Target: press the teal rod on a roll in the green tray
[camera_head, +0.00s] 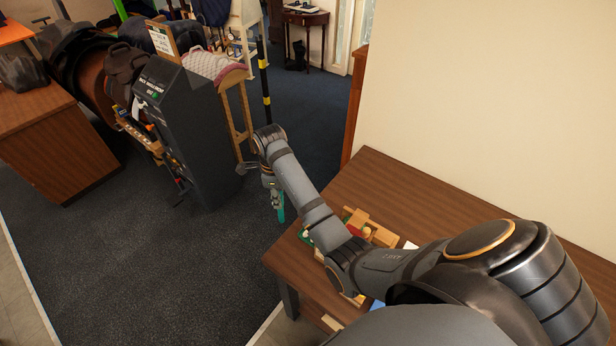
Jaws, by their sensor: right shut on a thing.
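My right arm reaches from the lower right across the brown table, and its right gripper (273,188) hangs beyond the table's left edge. It is shut on the teal rod (281,213), which points down over the dark carpet. A small green edge, which looks like part of the green tray (304,236), shows at the table's left side. My arm hides most of that area. I cannot make out a roll. My left gripper is out of view.
Wooden blocks or a rack (378,233) and small coloured pieces lie on the table (400,182), partly behind my arm. The table's back part is bare. A dark kiosk (190,130) and saddles stand farther left. Open carpet lies between.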

